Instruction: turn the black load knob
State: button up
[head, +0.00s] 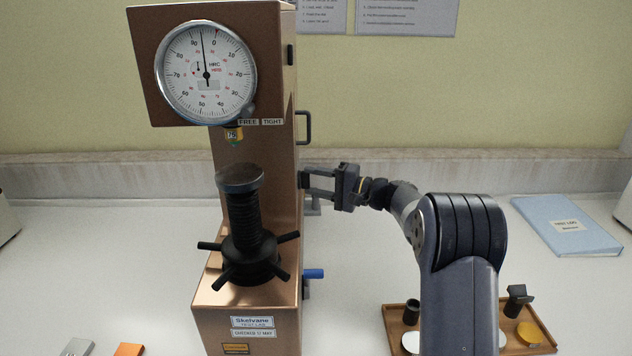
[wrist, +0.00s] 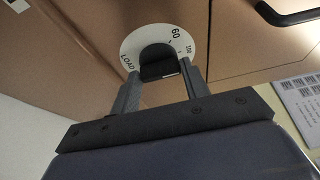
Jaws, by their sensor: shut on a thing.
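The black load knob (wrist: 157,62) sits at the middle of a white dial plate (wrist: 131,45) on the tester's side. The plate reads LOAD, 60 and a further number that is hard to read. My gripper (wrist: 159,75) is shut on the knob, with one finger on each side of it in the wrist view. In the head view my gripper (head: 318,187) reaches the right side of the brown hardness tester (head: 265,215) from the right. The knob is not clearly visible there.
A black handle (head: 304,127) sticks out above my gripper. A blue-tipped lever (head: 313,273) sticks out below it. A wooden tray (head: 393,320) with small parts stands at the front right. A blue folder (head: 566,225) lies farther right on the white bench.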

jog(key=o, duration=1)
jog(key=b+v, duration=0.1)
jog(key=v, duration=0.9)
jog(key=shift+s+d+f, duration=0.1)
jog(key=shift+s+d, duration=0.05)
jog(key=shift+d, duration=0.2)
jog(key=p+x, duration=0.1)
jog(key=x, duration=1)
jog(key=shift+d, duration=0.1)
